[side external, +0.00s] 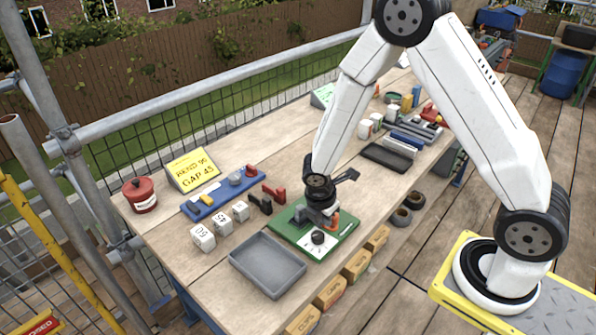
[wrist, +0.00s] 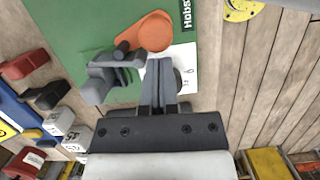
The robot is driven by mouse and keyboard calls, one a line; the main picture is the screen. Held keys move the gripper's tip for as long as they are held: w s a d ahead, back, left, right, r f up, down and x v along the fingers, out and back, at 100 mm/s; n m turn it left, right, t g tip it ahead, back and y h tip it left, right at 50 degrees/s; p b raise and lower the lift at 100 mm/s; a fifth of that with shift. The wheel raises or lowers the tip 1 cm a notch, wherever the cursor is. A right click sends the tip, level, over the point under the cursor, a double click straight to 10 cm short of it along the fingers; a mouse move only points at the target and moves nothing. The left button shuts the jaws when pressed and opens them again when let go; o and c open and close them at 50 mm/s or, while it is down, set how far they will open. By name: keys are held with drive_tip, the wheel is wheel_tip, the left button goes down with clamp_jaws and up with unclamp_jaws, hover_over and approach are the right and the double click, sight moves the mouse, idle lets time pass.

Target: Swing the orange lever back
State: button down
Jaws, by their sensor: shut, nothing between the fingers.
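The orange lever (wrist: 155,32) is on a small bending device fixed to a green board (wrist: 75,22). In the wrist view its round orange part lies just beyond my fingertips, and an orange strip shows to the left, partly covered by grey parts (wrist: 105,75). In the side external view only a small orange piece of the lever (side external: 333,220) shows beside my gripper (side external: 318,200). My gripper's two fingers (wrist: 160,66) are together and empty, over the board's white label. I cannot tell whether they touch the lever.
A dark knob (side external: 318,237) sits on the white label. A grey tray (side external: 268,264) stands in front of the board. White numbered blocks (side external: 202,237), a blue rack (side external: 222,195), a red pot (side external: 140,194) and a yellow sign (side external: 193,169) stand to the left. Dark trays (side external: 388,157) lie behind.

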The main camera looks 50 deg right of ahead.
drive_tip(key=shift+d+n, duration=0.45)
drive_tip(key=shift+n, duration=0.35)
drive_tip(key=d+n+t, duration=0.1)
drive_tip(key=d+n, duration=0.1)
drive_tip(key=n, duration=0.1)
drive_tip(key=d+n, duration=0.1)
drive_tip(key=n, duration=0.1)
drive_tip(key=w+d+n+t, duration=0.1)
drive_tip(key=n, duration=0.1)
drive_tip(key=shift+d+y, duration=0.3)
drive_tip(key=shift+w+d+n, duration=0.3)
drive_tip(key=shift+w+d, duration=0.4)
drive_tip(key=shift+d, duration=0.05)
drive_tip(key=shift+w+d+n+t+y, duration=0.2)
drive_tip(key=shift+w+n, duration=0.25)
drive_tip(key=shift+n, duration=0.3)
drive_tip(key=shift+w+d+n+t+y, duration=0.1)
drive_tip(key=shift+w+d+n, duration=0.25)
drive_tip(key=shift+n, duration=0.4)
drive_tip(key=shift+w+d, duration=0.25)
drive_tip(key=shift+w, duration=1.65)
drive_tip(key=shift+d, duration=0.1)
